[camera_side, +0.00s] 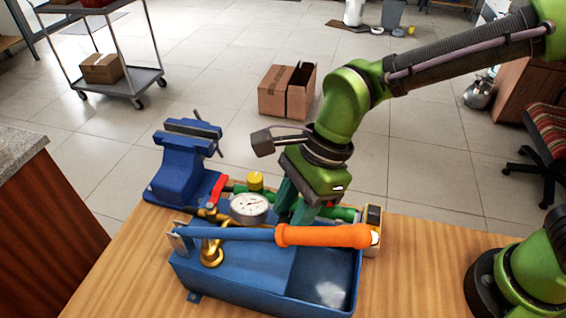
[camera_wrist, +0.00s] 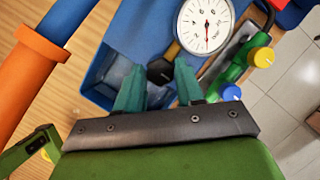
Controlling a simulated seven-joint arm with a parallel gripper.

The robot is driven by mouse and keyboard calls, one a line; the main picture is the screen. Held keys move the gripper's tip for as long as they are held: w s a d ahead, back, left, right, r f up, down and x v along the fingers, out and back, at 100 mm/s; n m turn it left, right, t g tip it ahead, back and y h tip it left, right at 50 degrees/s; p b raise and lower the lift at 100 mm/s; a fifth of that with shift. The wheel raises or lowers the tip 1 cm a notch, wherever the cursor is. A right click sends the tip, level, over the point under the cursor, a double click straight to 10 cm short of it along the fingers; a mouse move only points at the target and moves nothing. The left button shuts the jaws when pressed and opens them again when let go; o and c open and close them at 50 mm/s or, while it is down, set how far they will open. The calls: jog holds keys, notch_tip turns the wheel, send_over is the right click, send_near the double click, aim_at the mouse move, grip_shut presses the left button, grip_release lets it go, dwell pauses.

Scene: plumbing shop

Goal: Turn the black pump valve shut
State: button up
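The black valve knob (camera_wrist: 160,72) shows in the wrist view, beside the pressure gauge on the blue pump. My gripper (camera_wrist: 159,67) has its two teal fingers apart, with the tips at either side of the knob. Whether either finger touches it I cannot tell. In the side view my gripper (camera_side: 293,208) points down at the pump (camera_side: 240,268), behind the orange-handled lever; the black knob is hidden there. The round white gauge (camera_side: 249,207) also shows in the wrist view (camera_wrist: 206,25).
The pump lever (camera_side: 325,235) with its orange grip crosses in front of my gripper. Green parts with a yellow knob (camera_wrist: 261,57) and a blue knob (camera_wrist: 230,92) lie right of the fingers.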

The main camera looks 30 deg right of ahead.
dwell(0.3)
jog(key=v, duration=1.7)
jog(key=s+d+f+n+t+h, duration=0.1)
jog(key=d+f+n+t, duration=0.1)
jog(key=d+n, duration=0.2)
jog(key=s+d+f+n+t, duration=0.1)
jog(key=d+n, duration=0.4)
jog(key=d, duration=0.5)
jog(key=s+d+f+n+t+h, duration=0.1)
jog(key=s+d+f+n+t, duration=0.1)
jog(key=d, duration=0.5)
jog(key=shift+d+f+n+t+h, duration=0.2)
jog(key=shift+f+n+t, duration=0.1)
jog(key=shift+n+t, duration=0.4)
jog(key=shift+d+f+n+t+h, duration=0.1)
jog(key=shift+d+f+n+t, duration=0.25)
jog(key=shift+n, duration=0.55)
